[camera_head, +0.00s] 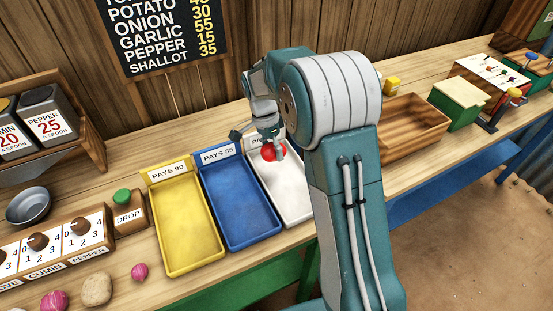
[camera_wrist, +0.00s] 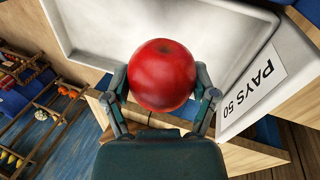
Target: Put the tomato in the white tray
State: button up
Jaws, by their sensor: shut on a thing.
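The tomato (camera_wrist: 162,75) is round and red. In the wrist view my gripper (camera_wrist: 160,92) is shut on it, with one finger on each side. The head view shows the tomato (camera_head: 272,152) held at the back end of the white tray, below my gripper (camera_head: 270,143). The white tray (camera_head: 290,200) stands to the right of the blue tray, and my arm hides its right part. In the wrist view the white tray (camera_wrist: 95,30) lies behind the tomato, with a "PAYS 50" label (camera_wrist: 262,82) at its end. I cannot tell whether the tomato touches the tray.
A blue tray (camera_head: 237,212) marked "PAYS 85" and a yellow tray (camera_head: 186,235) marked "PAYS 90" stand left of the white one. An empty wooden box (camera_head: 415,123) stands right of my arm. Onions and a potato-like item (camera_head: 97,289) lie at the front left.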

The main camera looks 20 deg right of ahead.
aim_at(277, 168)
jog(key=shift+w+d+f, duration=0.2)
jog(key=shift+w+f, duration=0.1)
jog(key=shift+f, duration=0.2)
jog(key=shift+w+d+f, duration=0.15)
jog(key=shift+w+f, duration=0.15)
jog(key=shift+f, duration=0.15)
jog(key=shift+w+d+f, duration=0.1)
jog(key=shift+d+f, duration=0.05)
jog(key=shift+f, duration=0.7)
jog(key=shift+d+f, duration=0.1)
jog(key=shift+f, duration=0.75)
jog(key=shift+f, duration=0.15)
jog(key=o, duration=1.1)
jog(key=shift+c, duration=0.2)
